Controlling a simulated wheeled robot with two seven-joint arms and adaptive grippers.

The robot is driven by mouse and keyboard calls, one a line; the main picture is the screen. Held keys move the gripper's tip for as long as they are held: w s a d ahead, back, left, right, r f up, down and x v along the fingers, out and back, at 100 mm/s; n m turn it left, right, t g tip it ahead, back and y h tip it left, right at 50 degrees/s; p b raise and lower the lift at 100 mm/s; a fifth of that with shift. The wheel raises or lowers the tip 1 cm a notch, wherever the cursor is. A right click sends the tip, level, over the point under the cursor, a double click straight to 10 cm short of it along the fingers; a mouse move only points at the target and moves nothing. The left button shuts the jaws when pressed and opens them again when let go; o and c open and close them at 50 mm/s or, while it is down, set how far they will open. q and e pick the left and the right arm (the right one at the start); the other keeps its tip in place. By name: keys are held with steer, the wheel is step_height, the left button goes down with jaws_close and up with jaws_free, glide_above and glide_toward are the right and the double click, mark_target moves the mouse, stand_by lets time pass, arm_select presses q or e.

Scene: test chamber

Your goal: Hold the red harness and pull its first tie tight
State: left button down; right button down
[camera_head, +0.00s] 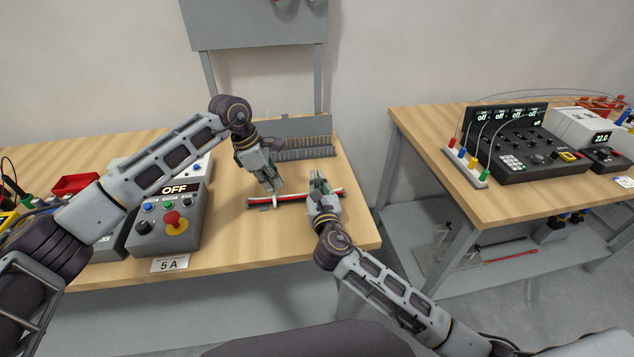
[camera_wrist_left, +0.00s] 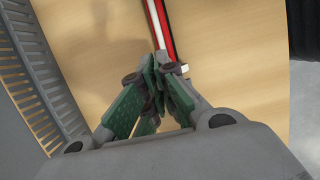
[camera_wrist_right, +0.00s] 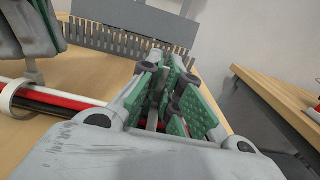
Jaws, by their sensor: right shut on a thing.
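The red harness (camera_head: 290,198), a bundle of red, white and black wires, lies low over the near right part of the left table. It also shows in the left wrist view (camera_wrist_left: 161,25) and the right wrist view (camera_wrist_right: 65,101). A white tie (camera_wrist_right: 10,96) loops around it, with a strap rising towards my left gripper. My left gripper (camera_head: 275,188) is over the harness by this tie; its fingertips (camera_wrist_left: 158,68) look together, and whether the strap is between them is unclear. My right gripper (camera_head: 318,185) is shut on the harness further right; its fingers hide the gripped part.
A grey slotted rack (camera_wrist_right: 125,38) stands behind the harness. A control box (camera_head: 168,220) with a red knob and an OFF display stands to the left. A second table (camera_head: 520,200) with a black console stands right, across a gap. The table front below the harness is clear.

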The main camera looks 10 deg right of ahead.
arm_select(q)
steer(key=shift+r, duration=1)
stand_by(0.6)
steer(key=c, duration=2.2)
jaws_free()
steer(key=o, duration=0.5)
steer(key=shift+r, duration=3)
arm_select(e)
steer(key=c, duration=1.5)
jaws_free()
steer(key=shift+c, duration=0.2)
steer(key=shift+s, duration=0.15)
